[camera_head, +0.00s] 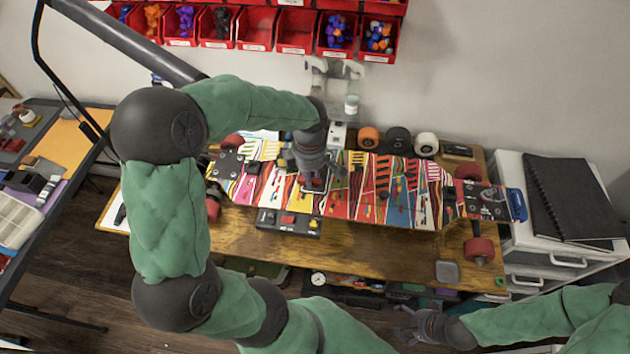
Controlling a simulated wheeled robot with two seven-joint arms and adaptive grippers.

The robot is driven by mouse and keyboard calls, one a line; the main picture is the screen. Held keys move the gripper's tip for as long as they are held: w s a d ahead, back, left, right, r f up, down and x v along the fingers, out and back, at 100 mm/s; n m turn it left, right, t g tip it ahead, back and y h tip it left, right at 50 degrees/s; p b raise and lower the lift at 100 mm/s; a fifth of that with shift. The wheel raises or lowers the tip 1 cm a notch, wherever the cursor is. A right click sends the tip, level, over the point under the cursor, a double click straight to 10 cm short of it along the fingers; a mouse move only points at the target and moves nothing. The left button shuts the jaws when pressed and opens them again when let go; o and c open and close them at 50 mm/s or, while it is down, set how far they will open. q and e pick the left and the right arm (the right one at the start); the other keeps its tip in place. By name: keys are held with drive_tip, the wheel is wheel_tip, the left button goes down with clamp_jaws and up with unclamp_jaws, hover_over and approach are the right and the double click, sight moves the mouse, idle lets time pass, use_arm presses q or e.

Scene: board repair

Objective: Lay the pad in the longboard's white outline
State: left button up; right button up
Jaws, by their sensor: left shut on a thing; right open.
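The longboard (395,195), with a bright multicoloured deck, lies lengthwise across the wooden workbench. My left gripper (314,182) points down over the deck, left of its middle. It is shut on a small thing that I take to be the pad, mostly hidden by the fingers. I cannot tell whether the pad touches the deck. The white outline cannot be made out among the stripes; the gripper may cover it. My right gripper (403,330) is open and empty, low in front of the bench's front edge.
A black box with buttons (288,222) sits at the longboard's front edge. Loose wheels (398,140) stand behind it. A small grey square dish (447,271) lies front right. White drawers with a black notebook (570,200) stand right. Red bins (255,30) hang on the wall.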

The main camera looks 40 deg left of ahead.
use_arm(q)
drive_tip(key=w+f, duration=0.1)
drive_tip(key=w+a+f, duration=0.1)
drive_tip(key=f, duration=0.1)
drive_tip(key=w+f+b, duration=0.1)
drive_tip(key=f, duration=0.1)
drive_tip(key=shift+w+a, duration=0.15)
drive_tip(key=shift+w, duration=0.15)
drive_tip(key=shift+f, duration=1.5)
drive_tip(key=shift+f+b, duration=0.15)
drive_tip(key=shift+b, duration=0.25)
drive_tip(key=o, duration=1)
wheel_tip(320, 180, up, 12)
drive_tip(key=p, duration=0.2)
drive_tip(key=shift+p, duration=0.35)
